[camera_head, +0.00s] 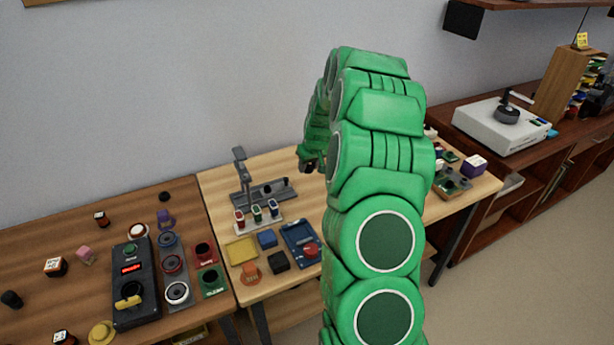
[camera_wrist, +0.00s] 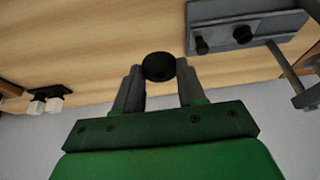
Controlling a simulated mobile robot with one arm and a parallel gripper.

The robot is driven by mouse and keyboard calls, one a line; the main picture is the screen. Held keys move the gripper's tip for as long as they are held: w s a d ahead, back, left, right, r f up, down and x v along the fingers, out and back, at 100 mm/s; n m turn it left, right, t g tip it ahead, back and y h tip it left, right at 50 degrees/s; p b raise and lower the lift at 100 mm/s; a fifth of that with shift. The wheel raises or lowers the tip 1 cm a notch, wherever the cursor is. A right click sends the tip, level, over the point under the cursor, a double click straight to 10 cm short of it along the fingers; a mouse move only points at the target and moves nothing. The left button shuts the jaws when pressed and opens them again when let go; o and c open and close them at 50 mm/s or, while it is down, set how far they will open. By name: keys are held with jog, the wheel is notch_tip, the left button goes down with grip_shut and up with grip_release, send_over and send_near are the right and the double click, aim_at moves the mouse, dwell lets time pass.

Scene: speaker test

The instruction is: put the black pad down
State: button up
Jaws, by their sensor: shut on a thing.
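My gripper (camera_wrist: 160,75) is shut on a small round black pad (camera_wrist: 158,66), which sits between the two fingertips in the wrist view. The pad shows dark and round, and the fingers touch its sides. In the head view my gripper (camera_head: 310,163) is a small dark end beside the green arm, above the back part of the light wooden table (camera_head: 330,205). The pad is hard to make out there. The wrist view shows the wooden surface beyond the pad; I cannot tell the gap between them.
A grey test stand (camera_head: 265,193) with an upright post stands left of my gripper; its base also shows in the wrist view (camera_wrist: 245,30). A white rack (camera_head: 258,219), a blue tray (camera_head: 300,243), a yellow tray (camera_head: 241,250) and a black block (camera_head: 279,262) lie nearer the front.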

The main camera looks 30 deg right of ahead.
send_over(305, 181)
jog(key=s, duration=0.1)
jog(key=shift+s+f, duration=0.15)
jog(key=shift+f, duration=2.65)
notch_tip(305, 181, down, 3)
jog(key=shift+d+f, duration=0.1)
jog(key=shift+f, duration=0.05)
jog(key=o, duration=1)
